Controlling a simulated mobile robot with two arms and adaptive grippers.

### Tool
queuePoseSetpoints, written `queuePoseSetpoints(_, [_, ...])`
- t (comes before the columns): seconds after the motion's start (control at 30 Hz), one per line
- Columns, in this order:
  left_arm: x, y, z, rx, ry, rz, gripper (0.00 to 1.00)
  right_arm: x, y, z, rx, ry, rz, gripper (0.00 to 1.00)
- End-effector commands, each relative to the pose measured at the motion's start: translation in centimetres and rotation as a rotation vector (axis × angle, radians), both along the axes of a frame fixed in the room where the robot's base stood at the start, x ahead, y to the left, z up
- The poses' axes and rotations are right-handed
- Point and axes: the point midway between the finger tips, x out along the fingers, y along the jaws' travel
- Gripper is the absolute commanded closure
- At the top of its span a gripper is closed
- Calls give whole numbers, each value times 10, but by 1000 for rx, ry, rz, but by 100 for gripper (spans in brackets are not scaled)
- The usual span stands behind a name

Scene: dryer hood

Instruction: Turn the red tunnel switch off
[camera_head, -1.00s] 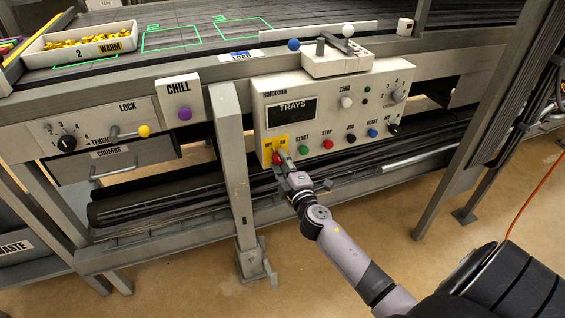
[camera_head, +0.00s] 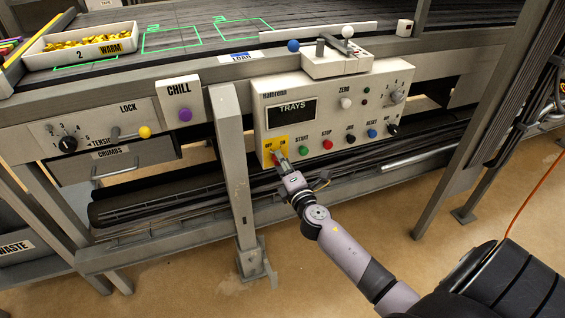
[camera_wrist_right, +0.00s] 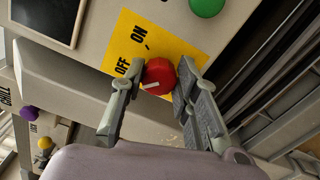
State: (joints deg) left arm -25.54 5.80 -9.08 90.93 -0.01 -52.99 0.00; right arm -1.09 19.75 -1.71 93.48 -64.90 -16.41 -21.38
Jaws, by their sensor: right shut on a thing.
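The red switch (camera_wrist_right: 159,76) is a round knob on a yellow plate marked OFF and ON, on the front of the control box (camera_head: 350,134). In the right wrist view a white mark on it points left, on the OFF side; its exact setting is hard to tell. My right gripper (camera_wrist_right: 160,70) is shut on the knob, one finger on each side. In the head view the gripper (camera_head: 279,158) reaches the box's lower left corner and mostly hides the knob. My left gripper is not in view.
The green START button (camera_head: 304,151) and red STOP button (camera_head: 327,144) sit right of the switch. A grey post (camera_head: 232,170) stands close to its left. The CHILL panel (camera_head: 180,102) is farther left. Open floor lies in front.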

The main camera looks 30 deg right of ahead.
Motion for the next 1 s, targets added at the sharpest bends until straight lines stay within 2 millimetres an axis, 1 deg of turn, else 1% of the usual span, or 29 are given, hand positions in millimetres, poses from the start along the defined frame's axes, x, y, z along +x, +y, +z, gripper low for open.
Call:
queuePoseSetpoints(0.3, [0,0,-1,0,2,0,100,0,1,-1,-3,3,3,99])
queuePoseSetpoints(0.33, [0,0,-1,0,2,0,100,0,1,-1,-3,3,3,70])
queuePoseSetpoints(0.6, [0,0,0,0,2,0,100,0,1,-1,-2,2,2,52])
queuePoseSetpoints(0.87, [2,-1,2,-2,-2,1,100,0,0,0,-2,1,1,51])
queuePoseSetpoints(1.0, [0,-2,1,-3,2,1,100,-5,2,-1,-1,2,2,51])
